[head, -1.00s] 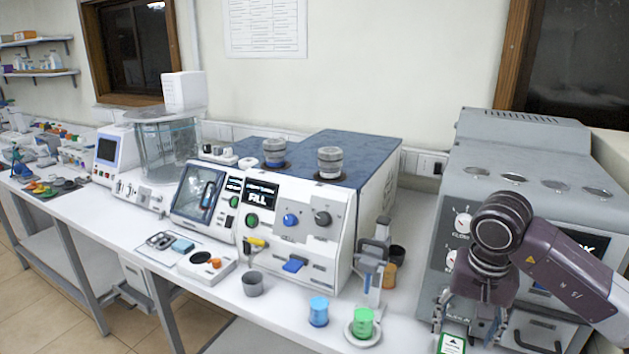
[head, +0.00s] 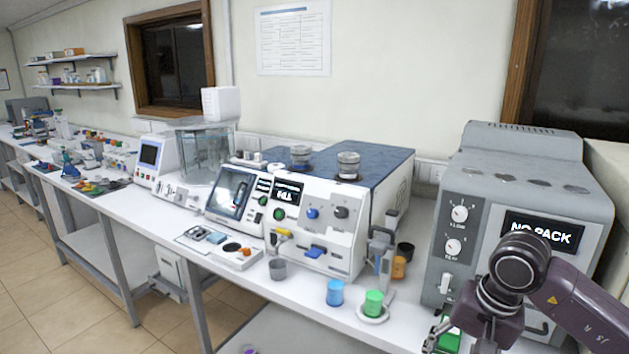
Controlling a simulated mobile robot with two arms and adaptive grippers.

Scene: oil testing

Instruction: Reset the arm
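My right arm comes in from the lower right, in front of the grey machine (head: 465,235). Its gripper (head: 440,341) points down at the bottom edge of the head view and is partly cut off. A green object (head: 449,342) shows by its fingers; I cannot tell whether it is held or lies behind them. The finger opening is not clear. My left arm and gripper are not in view.
The bench holds a white and blue machine (head: 345,240), a blue cup (head: 335,292), a green cup (head: 373,303) on a white dish, a grey cup (head: 277,269) and a small stand (head: 381,250). The tiled floor (head: 60,300) at left is open.

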